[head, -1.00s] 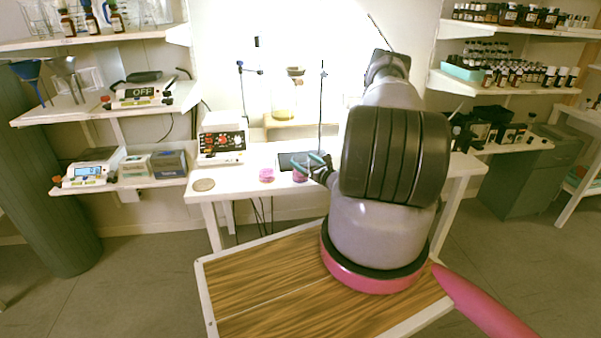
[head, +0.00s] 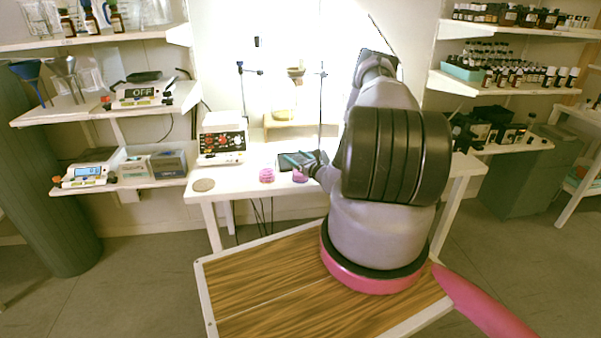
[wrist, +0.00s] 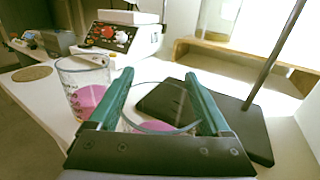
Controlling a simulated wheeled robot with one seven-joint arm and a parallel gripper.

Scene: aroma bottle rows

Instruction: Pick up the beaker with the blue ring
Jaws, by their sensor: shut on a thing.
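A clear beaker with pink liquid (wrist: 160,126) sits between the two teal fingers of my gripper (wrist: 165,100) in the wrist view, and the gripper is shut on it. In the head view my gripper (head: 300,159) covers the top of this beaker, whose pink-purple lower part (head: 300,177) shows below the fingers. I cannot tell whether it is clear of the table. A second clear beaker with pink liquid (wrist: 84,86) stands upright on the table to the left; it also shows in the head view (head: 266,176). No blue ring is clearly visible on either beaker.
A dark stand base with a rod (wrist: 235,125) lies close to the right of my gripper. A white device with a control panel (head: 222,144) and a round tan pad (head: 204,185) are on the left of the white table (head: 228,180). A wooden stand (wrist: 245,56) is behind.

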